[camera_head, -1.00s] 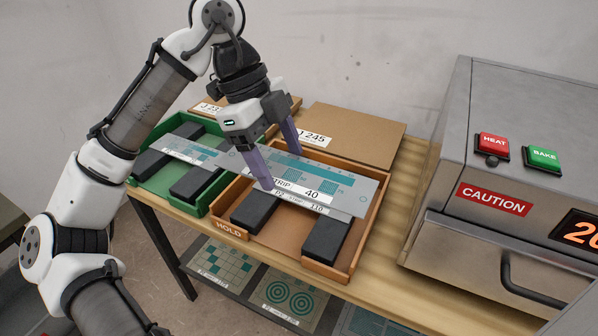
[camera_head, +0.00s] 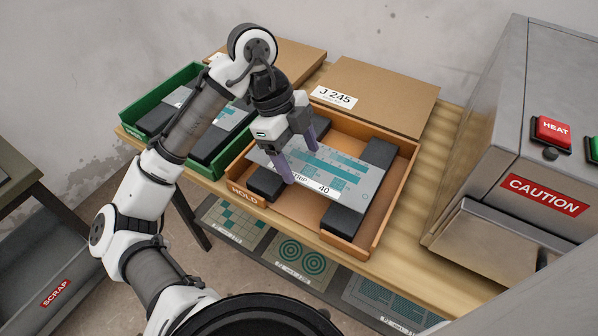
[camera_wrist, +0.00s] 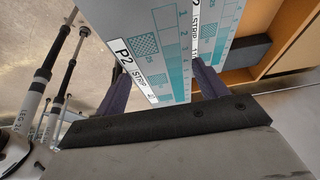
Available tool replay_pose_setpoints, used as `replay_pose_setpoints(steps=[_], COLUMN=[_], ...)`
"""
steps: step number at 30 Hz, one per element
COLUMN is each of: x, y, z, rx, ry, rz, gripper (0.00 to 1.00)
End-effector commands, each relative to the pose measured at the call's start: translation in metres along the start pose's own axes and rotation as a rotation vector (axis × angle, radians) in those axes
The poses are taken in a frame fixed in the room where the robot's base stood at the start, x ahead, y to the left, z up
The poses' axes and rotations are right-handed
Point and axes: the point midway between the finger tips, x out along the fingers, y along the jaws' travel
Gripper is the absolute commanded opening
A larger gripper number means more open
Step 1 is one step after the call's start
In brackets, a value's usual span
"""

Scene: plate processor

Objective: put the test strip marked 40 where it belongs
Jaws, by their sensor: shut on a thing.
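The grey strip marked 40 (camera_head: 345,170), with teal patterns and a white label, is over the orange HOLD tray (camera_head: 375,247). My gripper (camera_head: 298,160) is shut on it, with a purple finger on each long side. In the wrist view the strip (camera_wrist: 150,50) runs up between the fingers, its label reading P2 STRIP 40. A second strip (camera_wrist: 207,25), its number partly cut off, shows behind it. Black blocks (camera_head: 343,222) lie in the HOLD tray below. I cannot tell whether the held strip touches them.
A green tray (camera_head: 187,80) with strips and black blocks is at left, partly behind my arm. Cardboard boxes, one marked J 245 (camera_head: 385,95), are behind. The metal machine (camera_head: 490,130) with CAUTION sign is at right. A SCRAP bin (camera_head: 60,290) is at lower left; patterned plates (camera_head: 300,258) lie below.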

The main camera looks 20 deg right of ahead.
Motion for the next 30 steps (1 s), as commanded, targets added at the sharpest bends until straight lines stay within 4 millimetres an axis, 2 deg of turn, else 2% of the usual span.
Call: replay_pose_setpoints(steps=[3, 8, 15, 27, 28, 30], x=[0.018, 0.030, 0.058, 0.066, 0.064, 0.064], y=[0.001, 0.000, 0.000, 0.000, 0.000, 0.000], z=[0.007, 0.012, 0.024, 0.027, 0.026, 0.026], rx=[-0.001, 0.001, 0.000, 0.000, 0.000, 0.000], ry=[0.003, 0.001, 0.002, -0.001, -0.001, -0.001], rz=[0.000, 0.000, 0.000, 0.003, 0.003, 0.002], gripper=[0.50, 0.50, 0.50, 0.50, 0.75, 0.85])
